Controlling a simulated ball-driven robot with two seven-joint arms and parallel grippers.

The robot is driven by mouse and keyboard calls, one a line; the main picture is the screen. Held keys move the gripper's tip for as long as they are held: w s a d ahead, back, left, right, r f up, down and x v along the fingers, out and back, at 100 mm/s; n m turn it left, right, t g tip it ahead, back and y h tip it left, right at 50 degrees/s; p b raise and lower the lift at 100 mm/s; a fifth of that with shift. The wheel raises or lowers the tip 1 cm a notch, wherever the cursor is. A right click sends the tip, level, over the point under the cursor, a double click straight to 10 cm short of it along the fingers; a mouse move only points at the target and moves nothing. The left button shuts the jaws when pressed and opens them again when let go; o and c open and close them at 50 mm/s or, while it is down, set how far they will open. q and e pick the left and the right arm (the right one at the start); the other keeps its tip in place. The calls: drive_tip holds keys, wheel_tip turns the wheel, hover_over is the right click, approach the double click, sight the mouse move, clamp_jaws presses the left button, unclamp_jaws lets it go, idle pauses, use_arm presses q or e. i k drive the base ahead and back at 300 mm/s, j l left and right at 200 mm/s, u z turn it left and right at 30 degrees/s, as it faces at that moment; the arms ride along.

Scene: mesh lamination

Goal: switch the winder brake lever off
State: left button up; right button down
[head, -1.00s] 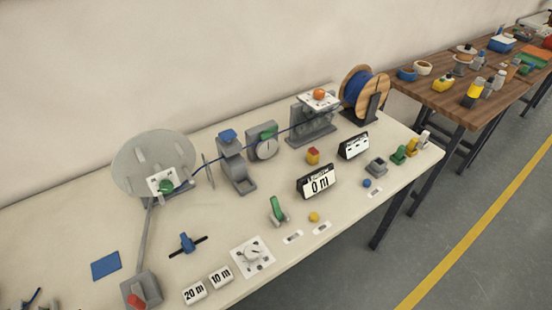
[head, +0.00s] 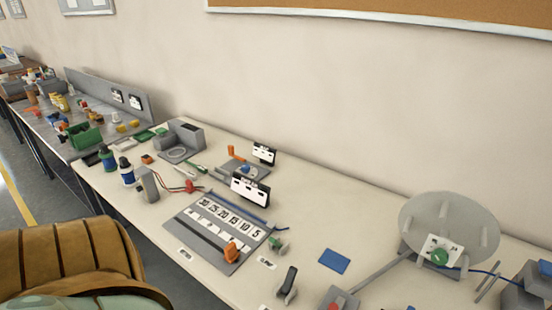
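The winder shows at the right as a large grey disc (head: 415,213) with pegs and a white plate bearing a green knob (head: 440,257). A grey bar (head: 378,273) runs from it down left to a grey box with a red handle (head: 337,304), cut off by the bottom edge. A black lever (head: 290,278) on a small grey stand is left of that box. A small green lever (head: 277,244) stands farther back. I cannot read a label showing which lever is the brake. Neither gripper is in view.
A grey board with numbered cards (head: 195,237) and an orange piece (head: 230,250) lies on the left half of the table. A blue square (head: 334,261) lies near the bar. A brown ribbed form (head: 60,255) fills the lower left. Bare tabletop lies behind the blue square.

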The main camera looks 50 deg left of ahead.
sight(292, 273)
drive_tip(key=u, duration=1.35)
